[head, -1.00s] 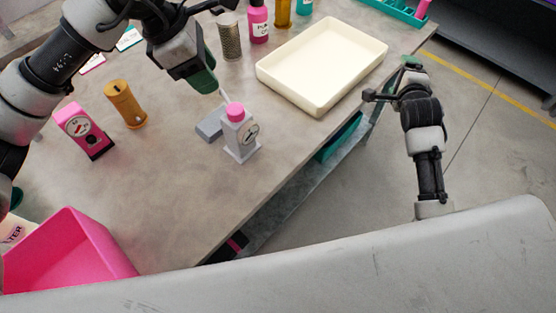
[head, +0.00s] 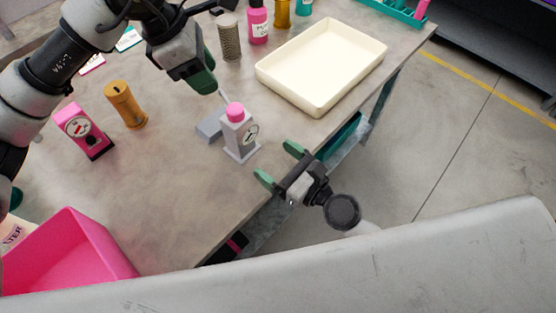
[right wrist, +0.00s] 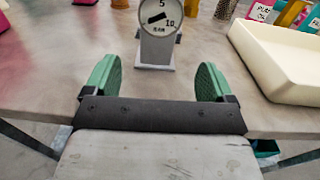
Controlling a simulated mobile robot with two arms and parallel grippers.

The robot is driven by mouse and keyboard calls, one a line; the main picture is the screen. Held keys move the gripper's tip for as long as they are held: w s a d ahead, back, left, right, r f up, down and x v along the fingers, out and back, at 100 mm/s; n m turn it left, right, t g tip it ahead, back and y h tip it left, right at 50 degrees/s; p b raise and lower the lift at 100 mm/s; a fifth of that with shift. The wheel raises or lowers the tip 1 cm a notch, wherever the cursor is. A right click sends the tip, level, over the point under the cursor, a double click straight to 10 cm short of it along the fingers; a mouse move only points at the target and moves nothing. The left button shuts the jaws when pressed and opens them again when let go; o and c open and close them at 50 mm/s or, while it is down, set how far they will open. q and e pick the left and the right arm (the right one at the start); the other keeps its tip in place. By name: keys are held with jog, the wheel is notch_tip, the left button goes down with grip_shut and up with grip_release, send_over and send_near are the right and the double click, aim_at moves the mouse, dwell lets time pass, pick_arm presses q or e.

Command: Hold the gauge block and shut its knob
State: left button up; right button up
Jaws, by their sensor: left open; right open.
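The gauge block (head: 241,143) is a grey upright block with a round dial and a pink knob (head: 235,112) on top. It stands on the table near its front edge. In the right wrist view the gauge block (right wrist: 157,40) stands ahead, between the lines of my fingers; its knob is out of view. My right gripper (head: 279,164) is open and empty, with green fingertips pointing at the block, short of it. It also shows in the right wrist view (right wrist: 157,82). My left gripper (head: 205,80) hangs above and behind the block, apart from the knob, and is open.
A grey slab (head: 210,127) lies just left of the gauge block. A cream tray (head: 318,108) is to the right. A pink gauge block (head: 84,132), an ochre cylinder (head: 125,105) and a pink bin (head: 95,235) are on the left. Bottles stand at the back.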

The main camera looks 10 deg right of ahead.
aim_at(241, 136)
jog(key=x, duration=1)
jog(key=shift+w+a, duration=0.2)
jog(key=shift+a, duration=0.15)
